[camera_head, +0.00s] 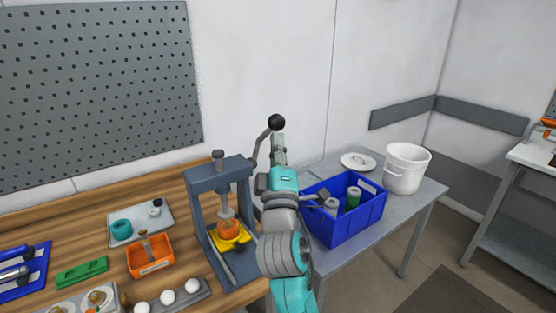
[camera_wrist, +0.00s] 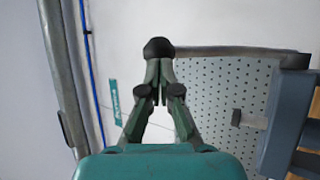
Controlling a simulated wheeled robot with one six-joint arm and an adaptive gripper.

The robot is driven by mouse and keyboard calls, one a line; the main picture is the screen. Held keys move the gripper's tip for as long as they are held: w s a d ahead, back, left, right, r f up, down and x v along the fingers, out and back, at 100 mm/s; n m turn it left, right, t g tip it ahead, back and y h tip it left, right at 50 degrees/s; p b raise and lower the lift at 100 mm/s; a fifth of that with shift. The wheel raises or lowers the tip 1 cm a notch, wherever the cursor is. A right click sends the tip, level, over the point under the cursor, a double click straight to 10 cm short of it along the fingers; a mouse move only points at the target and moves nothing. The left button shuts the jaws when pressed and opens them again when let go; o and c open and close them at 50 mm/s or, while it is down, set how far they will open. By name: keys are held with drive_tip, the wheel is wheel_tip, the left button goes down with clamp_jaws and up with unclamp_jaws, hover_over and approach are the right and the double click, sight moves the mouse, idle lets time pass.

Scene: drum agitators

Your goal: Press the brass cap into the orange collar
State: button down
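The orange collar (camera_head: 229,230) sits on a yellow holder (camera_head: 243,241) inside the grey-blue press (camera_head: 196,215). The press ram (camera_head: 225,200) is directly above the collar, and I cannot make out a brass cap between them. The press lever (camera_head: 259,146) slants up to a black ball knob (camera_head: 276,122), which also shows in the wrist view (camera_wrist: 159,49). My gripper (camera_head: 279,136) points up just below and beside the knob. Its fingers (camera_wrist: 160,68) are together with their tips at the knob. The knob hides the tips, so I cannot tell if they touch.
An orange bin (camera_head: 167,262), a grey tray (camera_head: 126,235) with a teal ring, and a row of white balls (camera_head: 167,297) lie left of the press. A blue crate (camera_head: 335,231) holding cylinders and a white bucket (camera_head: 407,166) stand on the right table. A pegboard (camera_wrist: 215,90) is behind.

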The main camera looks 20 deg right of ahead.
drive_tip(key=shift+w+d+r, duration=0.15)
drive_tip(key=shift+w+r, duration=0.15)
drive_tip(key=shift+w, duration=0.15)
drive_tip(key=shift+w, duration=0.1)
